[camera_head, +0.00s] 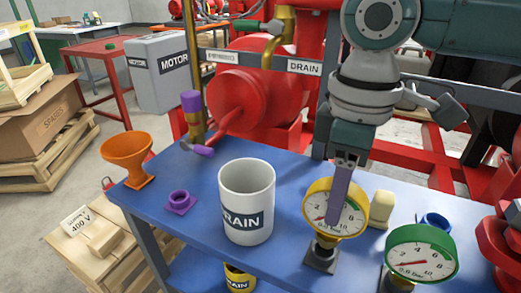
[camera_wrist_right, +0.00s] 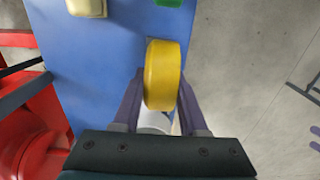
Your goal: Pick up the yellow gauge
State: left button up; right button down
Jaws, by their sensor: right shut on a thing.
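The yellow gauge (camera_head: 314,207) has a round white dial and a dark square foot, near the front edge of the blue table. My right gripper (camera_head: 343,205) comes down on it from above and is shut on its round head, with one finger across the dial. In the right wrist view the yellow rim of the gauge (camera_wrist_right: 163,75) sits between the two fingers of my right gripper (camera_wrist_right: 160,95). I cannot tell whether its foot touches the table. My left gripper is not in view.
On the blue table (camera_head: 290,180) a white DRAIN cup (camera_head: 245,205) stands left of the gauge, and a green gauge (camera_head: 420,232) right of it. A cream block (camera_head: 381,208) is close behind. An orange funnel (camera_head: 126,150) and purple part (camera_head: 180,202) are further left. Red pump parts (camera_head: 250,95) stand behind.

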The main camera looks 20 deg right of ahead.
pick_arm(q)
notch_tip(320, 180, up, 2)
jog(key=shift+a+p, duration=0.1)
jog(key=shift+p, duration=0.75)
pick_arm(e)
notch_tip(320, 180, up, 17)
jog(key=shift+f, duration=0.15)
